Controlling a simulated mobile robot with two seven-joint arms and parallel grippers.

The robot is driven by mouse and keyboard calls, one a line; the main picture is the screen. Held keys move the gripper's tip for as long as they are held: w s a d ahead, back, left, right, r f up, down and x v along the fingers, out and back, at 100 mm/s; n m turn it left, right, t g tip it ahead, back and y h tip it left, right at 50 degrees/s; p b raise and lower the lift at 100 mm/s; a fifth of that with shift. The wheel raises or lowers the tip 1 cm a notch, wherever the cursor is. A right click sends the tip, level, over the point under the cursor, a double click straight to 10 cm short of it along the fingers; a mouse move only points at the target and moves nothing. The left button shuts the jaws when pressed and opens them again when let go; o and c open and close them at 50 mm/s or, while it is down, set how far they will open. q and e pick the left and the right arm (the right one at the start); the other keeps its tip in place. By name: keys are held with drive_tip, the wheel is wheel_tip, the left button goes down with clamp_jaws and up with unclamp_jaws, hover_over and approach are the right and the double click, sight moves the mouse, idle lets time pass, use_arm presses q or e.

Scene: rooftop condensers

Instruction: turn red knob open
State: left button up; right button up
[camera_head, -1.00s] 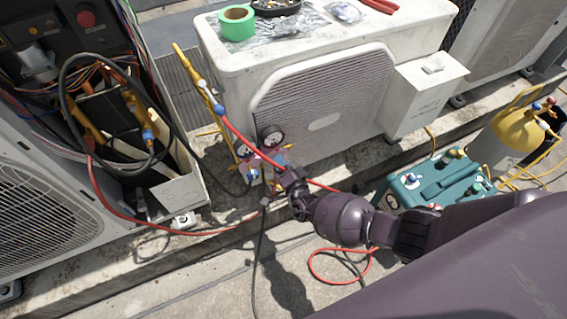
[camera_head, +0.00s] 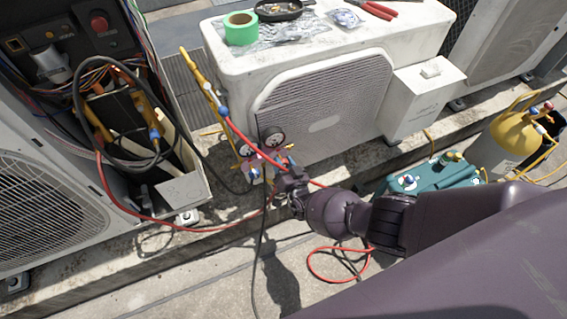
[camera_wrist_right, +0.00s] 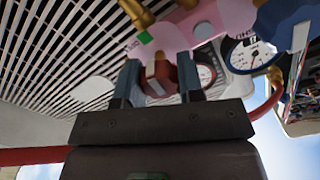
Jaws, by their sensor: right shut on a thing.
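The gauge manifold (camera_head: 257,163) hangs in front of the white condenser, with two round gauges (camera_head: 273,137) on top. My right gripper (camera_head: 280,178) is at the manifold's lower right in the head view and covers the knob there. In the right wrist view, the red knob (camera_wrist_right: 158,77) sits between the two fingers of my right gripper (camera_wrist_right: 160,88), which are shut on it. The pink manifold body (camera_wrist_right: 172,35) is just beyond, and a gauge face (camera_wrist_right: 250,55) shows to the right. My left gripper is not in view.
A red hose (camera_head: 240,133) runs across the manifold and a black hose (camera_head: 262,235) hangs below it. The white condenser (camera_head: 325,100) stands close behind. A teal machine (camera_head: 432,176) and a yellow cylinder (camera_head: 512,135) are to the right.

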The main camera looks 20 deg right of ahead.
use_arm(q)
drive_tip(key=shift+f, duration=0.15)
use_arm(e)
drive_tip(key=shift+w+r, duration=0.1)
drive_tip(key=shift+r, duration=0.05)
drive_tip(key=o, duration=0.9)
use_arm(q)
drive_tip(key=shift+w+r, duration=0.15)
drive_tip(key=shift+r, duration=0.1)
use_arm(e)
drive_tip(key=shift+d, duration=0.1)
